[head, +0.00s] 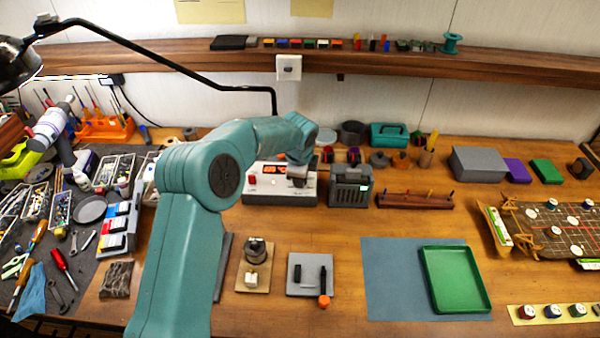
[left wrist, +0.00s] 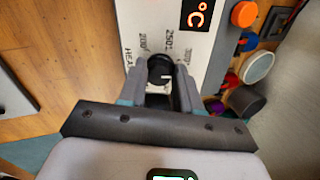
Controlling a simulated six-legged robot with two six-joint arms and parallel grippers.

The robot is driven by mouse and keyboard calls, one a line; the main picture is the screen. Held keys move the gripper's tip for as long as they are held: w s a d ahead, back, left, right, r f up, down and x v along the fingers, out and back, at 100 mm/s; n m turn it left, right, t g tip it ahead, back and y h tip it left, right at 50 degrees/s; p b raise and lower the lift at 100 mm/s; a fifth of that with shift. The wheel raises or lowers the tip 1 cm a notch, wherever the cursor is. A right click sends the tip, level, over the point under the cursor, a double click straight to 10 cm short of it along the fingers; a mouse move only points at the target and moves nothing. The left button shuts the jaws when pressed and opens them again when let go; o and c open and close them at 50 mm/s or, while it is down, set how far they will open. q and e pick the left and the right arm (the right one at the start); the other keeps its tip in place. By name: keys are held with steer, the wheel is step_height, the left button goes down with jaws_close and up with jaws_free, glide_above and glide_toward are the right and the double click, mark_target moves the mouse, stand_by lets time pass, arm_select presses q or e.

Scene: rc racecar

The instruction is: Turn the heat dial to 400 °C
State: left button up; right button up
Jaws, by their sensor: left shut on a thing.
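The soldering station (head: 308,190) is a pale box with an orange lit display (head: 270,169) on the back of the bench. My left gripper (head: 297,175) is over the right part of its front, and my teal arm hides part of the view. In the left wrist view, my left gripper (left wrist: 162,70) is shut on the dark heat dial (left wrist: 160,66), with a finger on either side. The printed scale beside the dial shows HEAT, 200, 250 and 300; higher marks are not readable. The display (left wrist: 198,13) shows "°C", its digits cut off. My right gripper is not in view.
An orange knob (left wrist: 244,14) shows near the display. A grey plate (head: 297,289) with small parts and a green tray (head: 430,280) lie in front. Tools crowd the left.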

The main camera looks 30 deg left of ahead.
arm_select(q)
steer(key=m+p, duration=0.1)
steer(key=m, duration=0.3)
steer(key=shift+d+r, duration=0.1)
steer(key=m+p, duration=0.1)
steer(key=m, duration=0.4)
steer(key=shift+y+p, duration=0.3)
steer(key=shift+y, duration=0.1)
steer(key=m, duration=0.3)
steer(key=shift+d+p, duration=0.1)
steer(key=shift+p, duration=0.3)
steer(key=shift+m, duration=1.7)
steer(key=shift+f, duration=0.2)
steer(key=o, duration=1.1)
steer(key=shift+c, duration=0.2)
steer(key=shift+r, duration=0.15)
